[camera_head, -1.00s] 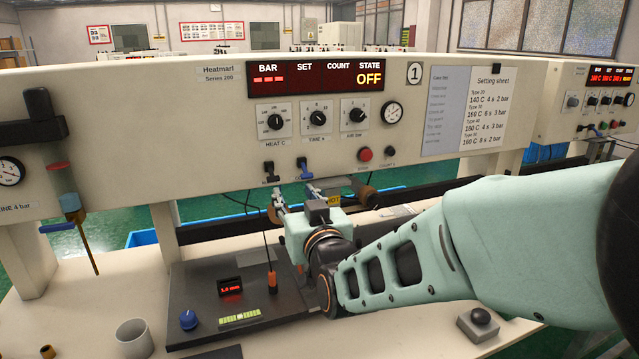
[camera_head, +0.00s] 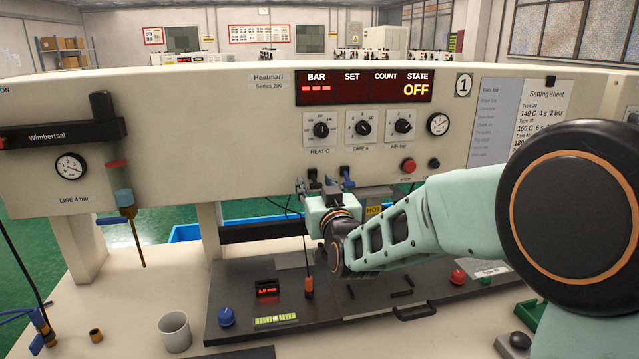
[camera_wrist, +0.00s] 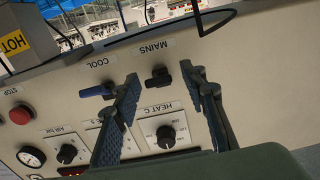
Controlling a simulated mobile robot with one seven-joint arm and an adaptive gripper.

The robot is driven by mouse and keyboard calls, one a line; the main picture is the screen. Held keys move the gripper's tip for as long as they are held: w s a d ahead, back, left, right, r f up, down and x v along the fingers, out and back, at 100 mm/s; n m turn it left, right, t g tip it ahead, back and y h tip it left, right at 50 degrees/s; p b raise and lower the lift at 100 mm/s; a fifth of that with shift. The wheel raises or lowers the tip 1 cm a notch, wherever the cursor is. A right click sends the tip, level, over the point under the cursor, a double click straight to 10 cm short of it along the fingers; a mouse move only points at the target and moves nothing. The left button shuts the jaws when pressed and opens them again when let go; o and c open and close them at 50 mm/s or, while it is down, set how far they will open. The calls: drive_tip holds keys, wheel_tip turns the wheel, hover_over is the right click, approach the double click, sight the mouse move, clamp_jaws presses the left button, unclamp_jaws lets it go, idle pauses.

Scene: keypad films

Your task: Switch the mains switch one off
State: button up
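The mains switch is a small black toggle (camera_wrist: 158,77) under a MAINS label in the wrist view. It also shows in the head view (camera_head: 312,174) under the front panel's HEAT C dial. My gripper (camera_wrist: 160,75) is open, with one finger on each side of the toggle in the picture. The right fingertip looks close to it; I cannot tell whether they touch. In the head view my gripper (camera_head: 316,190) is just below the switch. The display (camera_head: 367,87) reads OFF under STATE and shows red dashes under BAR. The unit carries a number 1 plate (camera_head: 463,85).
A blue COOL switch (camera_wrist: 97,91) sits beside the mains switch, near my left finger. The HEAT C dial (camera_wrist: 165,137) lies between my fingers' bases in the picture. A red stop button (camera_head: 408,165) is to the right. A yellow HOT label (camera_head: 373,210) is behind my arm.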

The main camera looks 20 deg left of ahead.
drive_tip(key=shift+w, duration=0.15)
drive_tip(key=shift+c, duration=0.2)
clamp_jaws()
drive_tip(key=f+t+b, duration=0.1)
drive_tip(key=b, duration=0.3)
drive_tip(key=shift+b, duration=0.4)
drive_tip(key=b, duration=0.5)
drive_tip(key=shift+a+t+y, duration=0.1)
drive_tip(key=shift+t+y, duration=0.2)
drive_tip(key=shift+y, duration=0.1)
drive_tip(key=shift+w+b, duration=0.1)
drive_tip(key=shift+b, duration=0.4)
drive_tip(key=shift+r, duration=0.15)
